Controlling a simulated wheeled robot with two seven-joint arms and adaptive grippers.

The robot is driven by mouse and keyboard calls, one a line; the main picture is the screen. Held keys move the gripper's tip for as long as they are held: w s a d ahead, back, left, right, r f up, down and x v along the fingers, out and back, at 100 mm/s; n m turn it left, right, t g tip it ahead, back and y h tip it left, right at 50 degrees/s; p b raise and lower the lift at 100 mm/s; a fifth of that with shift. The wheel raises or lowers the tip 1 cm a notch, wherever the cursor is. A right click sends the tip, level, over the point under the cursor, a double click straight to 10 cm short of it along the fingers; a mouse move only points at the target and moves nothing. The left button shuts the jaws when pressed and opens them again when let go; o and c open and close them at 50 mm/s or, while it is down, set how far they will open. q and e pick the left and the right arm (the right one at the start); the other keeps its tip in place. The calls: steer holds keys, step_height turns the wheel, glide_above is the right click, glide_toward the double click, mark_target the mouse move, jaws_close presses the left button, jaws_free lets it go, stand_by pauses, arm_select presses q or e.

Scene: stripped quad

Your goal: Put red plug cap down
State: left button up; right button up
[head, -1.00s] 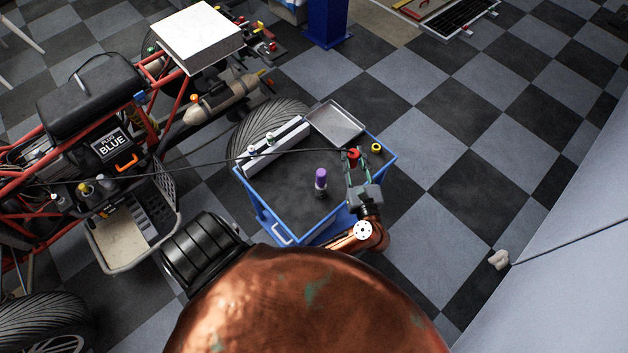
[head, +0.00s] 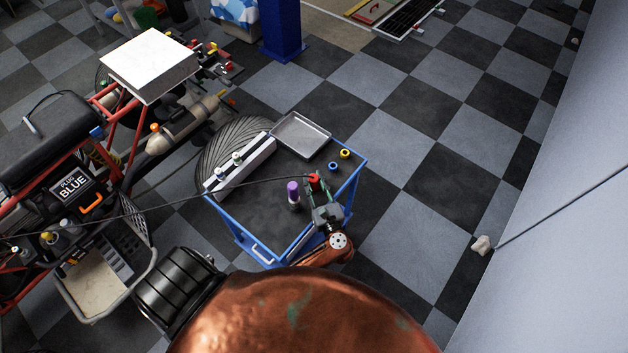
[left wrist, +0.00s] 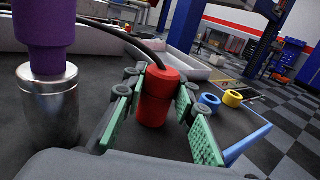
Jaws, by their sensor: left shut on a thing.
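My left gripper (head: 316,186) is over the blue-framed cart's dark top. It is shut on the red plug cap (left wrist: 154,97), which stands upright between the green finger pads in the left wrist view. The cap also shows in the head view (head: 314,178). A black cable (head: 262,182) runs to the cap from the left. Whether the cap's underside touches the cart top, I cannot tell. A metal cylinder with a purple top (head: 293,192) stands just left of the gripper. My right gripper is not in view.
On the cart (head: 262,212) are a blue ring (head: 333,166), a yellow ring (head: 345,153), a metal tray (head: 300,135) and a pale bar (head: 240,167) with small fittings. Bare cart top lies left of the purple-topped cylinder. The stripped quad (head: 112,165) stands left of the cart.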

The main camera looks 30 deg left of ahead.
mark_target(315, 184)
arm_select(q)
steer(key=o, duration=0.7)
steer(key=shift+f, duration=0.1)
steer(key=o, duration=0.4)
steer(key=shift+r, duration=0.3)
steer(key=v, duration=0.7)
steer(key=shift+s+d, duration=0.2)
steer(key=shift+d, duration=0.05)
